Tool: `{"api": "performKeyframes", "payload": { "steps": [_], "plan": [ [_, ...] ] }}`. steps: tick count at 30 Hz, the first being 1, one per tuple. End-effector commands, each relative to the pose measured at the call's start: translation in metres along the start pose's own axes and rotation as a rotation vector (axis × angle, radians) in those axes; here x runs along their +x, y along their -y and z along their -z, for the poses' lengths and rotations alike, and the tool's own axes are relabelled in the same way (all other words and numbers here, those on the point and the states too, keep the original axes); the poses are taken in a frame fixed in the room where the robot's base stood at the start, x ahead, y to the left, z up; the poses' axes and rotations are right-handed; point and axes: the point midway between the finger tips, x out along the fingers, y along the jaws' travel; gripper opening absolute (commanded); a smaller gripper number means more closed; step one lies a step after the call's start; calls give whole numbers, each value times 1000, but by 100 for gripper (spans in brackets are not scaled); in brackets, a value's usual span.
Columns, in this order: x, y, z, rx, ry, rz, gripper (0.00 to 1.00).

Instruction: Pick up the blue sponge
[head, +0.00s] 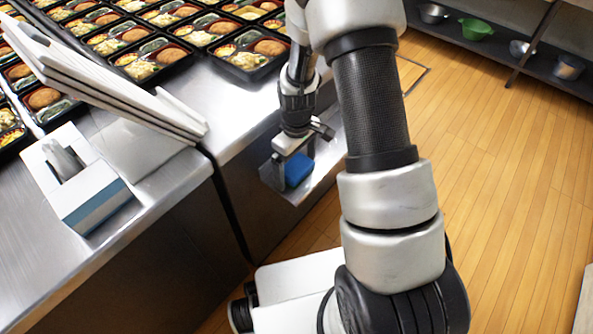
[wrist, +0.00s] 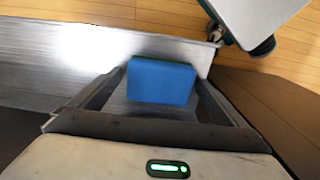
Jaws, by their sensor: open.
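The blue sponge (head: 298,169) lies on a low steel shelf (head: 330,168) beside the counter. In the wrist view the sponge (wrist: 161,81) is a blue block with a thin dark green edge along its far side. My gripper (head: 294,160) points down over the sponge in the head view, partly hiding it. In the wrist view my gripper (wrist: 155,92) is open, with one finger on each side of the sponge. I cannot tell whether either finger touches it.
Several filled bento trays (head: 247,55) cover the steel counter (head: 165,185). A stack of white boards (head: 110,85) and a white and blue box (head: 85,190) stand near its edge. Bowls, one a green bowl (head: 476,29), sit on a far shelf. The wooden floor (head: 500,180) is clear.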

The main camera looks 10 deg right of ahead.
Motion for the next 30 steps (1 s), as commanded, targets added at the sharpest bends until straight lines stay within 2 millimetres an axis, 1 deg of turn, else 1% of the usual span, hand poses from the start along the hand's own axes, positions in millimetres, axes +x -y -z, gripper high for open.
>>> {"api": "performKeyframes", "payload": {
  "steps": [2, 3, 10, 11, 17, 20, 23, 27, 30],
  "plan": [
    [-1, 0, 0, 0, 0, 0, 96],
    [-1, 0, 0, 0, 0, 0, 93],
    [-1, 0, 0, 0, 0, 0, 54],
    [-1, 0, 0, 0, 0, 0, 52],
    [-2, 0, 0, 0, 0, 0, 52],
    [-9, 0, 0, 1, -2, -1, 52],
    [-25, -1, 1, 1, -3, -2, 52],
    [-55, -1, 0, 1, -3, -2, 52],
    [-74, -1, 0, 2, -2, -2, 52]
  ]
}}
